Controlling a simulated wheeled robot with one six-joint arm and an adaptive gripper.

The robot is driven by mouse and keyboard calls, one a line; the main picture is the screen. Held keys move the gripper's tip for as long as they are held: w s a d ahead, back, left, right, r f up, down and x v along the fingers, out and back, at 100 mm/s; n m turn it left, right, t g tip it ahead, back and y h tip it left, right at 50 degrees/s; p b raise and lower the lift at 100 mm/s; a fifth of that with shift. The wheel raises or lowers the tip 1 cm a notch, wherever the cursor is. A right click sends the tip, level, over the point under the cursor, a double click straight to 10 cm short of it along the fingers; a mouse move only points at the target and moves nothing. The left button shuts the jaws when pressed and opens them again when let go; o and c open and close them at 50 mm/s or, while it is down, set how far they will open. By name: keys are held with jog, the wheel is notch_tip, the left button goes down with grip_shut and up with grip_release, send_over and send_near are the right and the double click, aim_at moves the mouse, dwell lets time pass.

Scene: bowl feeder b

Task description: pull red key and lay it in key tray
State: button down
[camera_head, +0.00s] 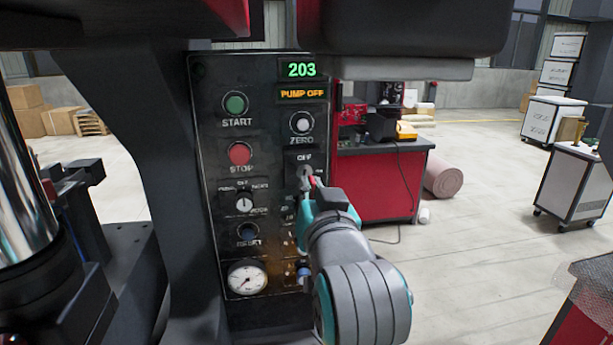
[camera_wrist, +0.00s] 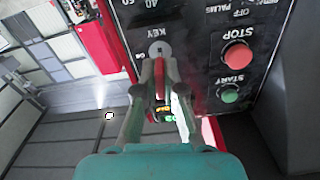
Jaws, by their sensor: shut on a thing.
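The red key (camera_wrist: 160,84) is between the two fingers of my gripper (camera_wrist: 161,72) in the wrist view. The switch also shows in the wrist view (camera_wrist: 158,47), labelled KEY. The key lines up with the switch, but I cannot tell how deep it sits. I cannot make out a key tray in either view.
The panel holds a green START button (camera_head: 235,104), a red STOP button (camera_head: 240,153), a white ZERO knob (camera_head: 301,123) and a gauge (camera_head: 247,279). A red workbench (camera_head: 375,186) stands behind on the right. Open floor lies right of my arm.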

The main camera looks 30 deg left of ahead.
jog(key=shift+v, duration=1.45)
